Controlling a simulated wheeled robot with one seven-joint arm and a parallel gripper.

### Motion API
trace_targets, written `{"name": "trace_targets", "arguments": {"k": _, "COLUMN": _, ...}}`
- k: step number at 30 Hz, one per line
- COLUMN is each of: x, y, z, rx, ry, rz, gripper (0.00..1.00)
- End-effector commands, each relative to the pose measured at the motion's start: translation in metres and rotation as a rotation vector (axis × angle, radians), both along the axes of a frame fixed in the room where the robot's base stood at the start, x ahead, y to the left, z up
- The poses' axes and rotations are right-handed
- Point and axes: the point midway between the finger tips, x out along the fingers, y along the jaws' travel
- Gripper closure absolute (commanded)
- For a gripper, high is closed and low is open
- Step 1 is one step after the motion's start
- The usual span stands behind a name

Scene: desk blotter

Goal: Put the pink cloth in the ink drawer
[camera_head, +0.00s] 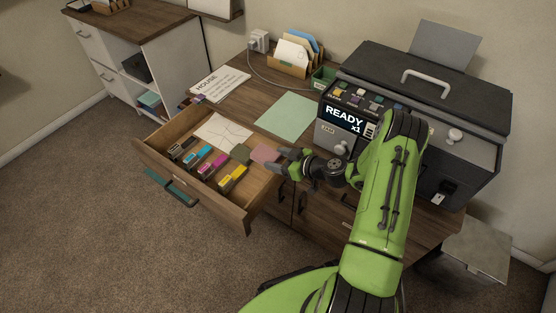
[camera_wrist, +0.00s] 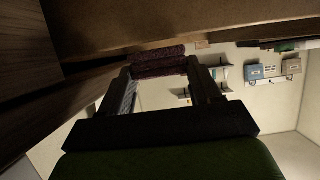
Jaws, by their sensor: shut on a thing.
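The pink cloth (camera_head: 265,153) is a small flat square at the tips of my gripper (camera_head: 284,163), over the right part of the open ink drawer (camera_head: 222,208). My gripper is shut on it. In the wrist view the cloth (camera_wrist: 160,62) shows dark and reddish, pinched between the fingertips (camera_wrist: 161,72). I cannot tell whether the pink cloth touches the drawer floor.
A pale green sheet (camera_head: 287,115) lies on the desk behind the drawer. The printer (camera_head: 425,90) with a READY display stands at the right. A letter holder (camera_head: 290,62) is at the back. Wood lies close around my gripper in the wrist view. Carpet is clear in front.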

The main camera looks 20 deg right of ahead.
Motion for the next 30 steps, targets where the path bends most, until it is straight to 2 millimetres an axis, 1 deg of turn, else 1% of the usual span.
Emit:
{"name": "trace_targets", "arguments": {"k": 16, "x": 0.000, "y": 0.000, "z": -0.013, "rx": 0.001, "ry": 0.001, "rz": 0.000, "gripper": 0.66}}
{"name": "trace_targets", "arguments": {"k": 19, "x": 0.000, "y": 0.000, "z": -0.012, "rx": 0.001, "ry": 0.001, "rz": -0.001, "gripper": 0.66}}
{"name": "trace_targets", "arguments": {"k": 20, "x": 0.000, "y": 0.000, "z": -0.012, "rx": 0.001, "ry": 0.001, "rz": -0.001, "gripper": 0.33}}
{"name": "trace_targets", "arguments": {"k": 24, "x": 0.000, "y": 0.000, "z": -0.011, "rx": 0.001, "ry": 0.001, "rz": 0.000, "gripper": 0.12}}
{"name": "trace_targets", "arguments": {"k": 30, "x": 0.000, "y": 0.000, "z": -0.011, "rx": 0.001, "ry": 0.001, "rz": 0.000, "gripper": 0.12}}
